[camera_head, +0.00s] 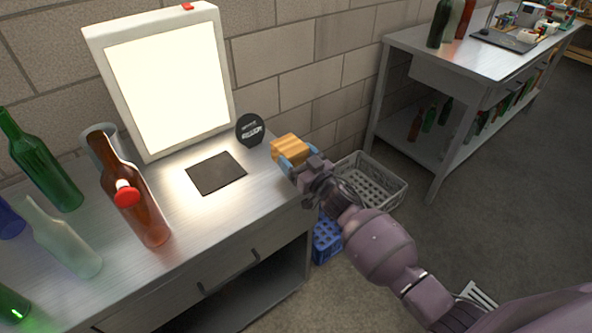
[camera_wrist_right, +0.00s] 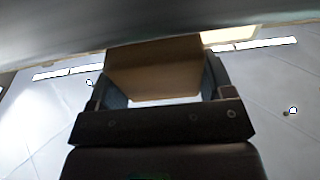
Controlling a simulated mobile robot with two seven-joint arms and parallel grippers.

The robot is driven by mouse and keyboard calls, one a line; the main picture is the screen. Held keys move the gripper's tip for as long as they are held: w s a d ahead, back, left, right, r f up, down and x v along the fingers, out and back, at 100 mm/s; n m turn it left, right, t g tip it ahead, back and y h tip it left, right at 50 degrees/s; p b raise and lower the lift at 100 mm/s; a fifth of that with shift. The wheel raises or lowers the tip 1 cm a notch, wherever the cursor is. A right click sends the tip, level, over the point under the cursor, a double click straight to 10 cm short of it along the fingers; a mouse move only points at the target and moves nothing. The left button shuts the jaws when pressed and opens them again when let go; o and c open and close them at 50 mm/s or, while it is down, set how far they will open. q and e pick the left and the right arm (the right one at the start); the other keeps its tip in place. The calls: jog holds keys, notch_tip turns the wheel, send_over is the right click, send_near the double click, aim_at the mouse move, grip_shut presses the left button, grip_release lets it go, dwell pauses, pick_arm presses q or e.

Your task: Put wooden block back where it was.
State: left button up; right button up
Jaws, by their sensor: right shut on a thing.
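My right gripper (camera_head: 291,160) is shut on the wooden block (camera_head: 289,148). It holds the block at the right end of the metal bench, close to the round black sign. In the right wrist view the block (camera_wrist_right: 155,68) sits between the two fingers of the gripper (camera_wrist_right: 157,85). I cannot tell whether the block touches the bench top. A dark square mat (camera_head: 216,173) lies bare on the bench in front of the light panel. My left gripper is not in view.
A bright light panel (camera_head: 168,85) stands at the back of the bench (camera_head: 205,225). A round black sign (camera_head: 250,129) is beside it. A grey crate (camera_head: 385,181) and a blue crate (camera_head: 327,243) are on the floor.

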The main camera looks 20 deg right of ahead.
notch_tip(320, 180, down, 4)
jog(key=shift+f+b, duration=0.1)
jog(key=shift+b, duration=0.6)
jog(key=shift+f, duration=0.1)
jog(key=o, duration=1)
jog(key=shift+o, duration=0.2)
jog(key=shift+r, duration=0.25)
jog(key=p+v, duration=0.1)
jog(key=v, duration=1.1)
